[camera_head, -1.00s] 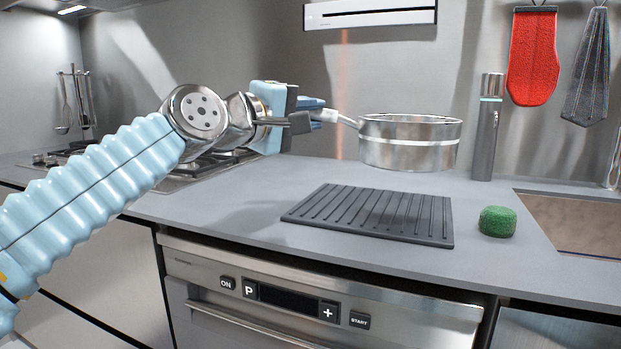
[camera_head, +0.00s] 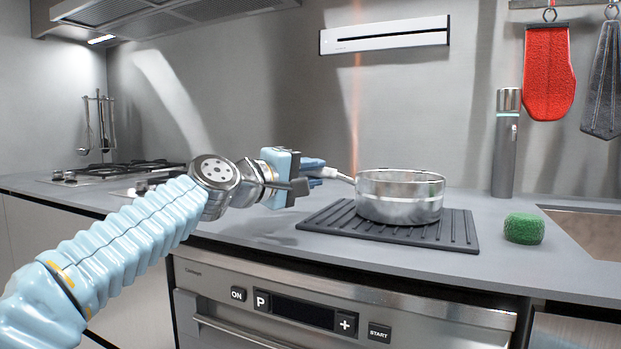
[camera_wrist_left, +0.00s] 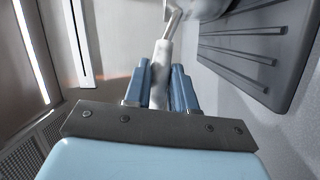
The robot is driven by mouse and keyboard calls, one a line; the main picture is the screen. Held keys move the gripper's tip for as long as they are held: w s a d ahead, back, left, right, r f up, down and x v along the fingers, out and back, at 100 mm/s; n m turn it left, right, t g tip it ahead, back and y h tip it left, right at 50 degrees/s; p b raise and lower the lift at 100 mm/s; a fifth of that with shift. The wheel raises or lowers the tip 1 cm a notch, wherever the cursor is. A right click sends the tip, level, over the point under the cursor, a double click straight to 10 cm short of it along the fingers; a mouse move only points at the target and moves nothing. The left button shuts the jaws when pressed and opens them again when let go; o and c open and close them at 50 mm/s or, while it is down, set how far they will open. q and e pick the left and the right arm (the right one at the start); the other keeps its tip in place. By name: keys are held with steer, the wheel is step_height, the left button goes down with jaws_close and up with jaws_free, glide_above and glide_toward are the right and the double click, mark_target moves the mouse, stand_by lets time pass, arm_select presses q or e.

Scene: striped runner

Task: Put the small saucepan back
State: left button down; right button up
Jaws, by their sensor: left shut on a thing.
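The small saucepan (camera_head: 400,200) is steel and upright, at or just above the dark ribbed mat (camera_head: 325,219) on the counter; I cannot tell whether its base touches. Its handle (camera_head: 341,176) points left toward my left gripper (camera_head: 318,170). That gripper is shut on the handle. In the left wrist view the handle (camera_wrist_left: 161,72) sits between the two blue fingers (camera_wrist_left: 162,85), with part of the pan at the top and the ribbed mat (camera_wrist_left: 262,60) at the right. My right gripper is not in view.
A green sponge (camera_head: 523,228) lies right of the mat, near the sink (camera_head: 590,232). A grey cylinder (camera_head: 505,145) stands behind. A gas hob (camera_head: 125,172) is at the left. A red mitt (camera_head: 549,72) and a grey cloth (camera_head: 602,95) hang at the upper right.

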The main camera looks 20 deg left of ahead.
arm_select(q)
steer(key=shift+r, duration=0.15)
steer(key=c, duration=0.9)
jaws_free()
steer(key=shift+f, duration=0.2)
steer(key=shift+c, duration=0.2)
steer(key=shift+r, duration=0.15)
steer(key=shift+s+a, duration=0.1)
steer(key=shift+s, duration=0.3)
steer(key=b+v, duration=0.2)
steer(key=v, duration=0.9)
steer(key=shift+s, duration=0.15)
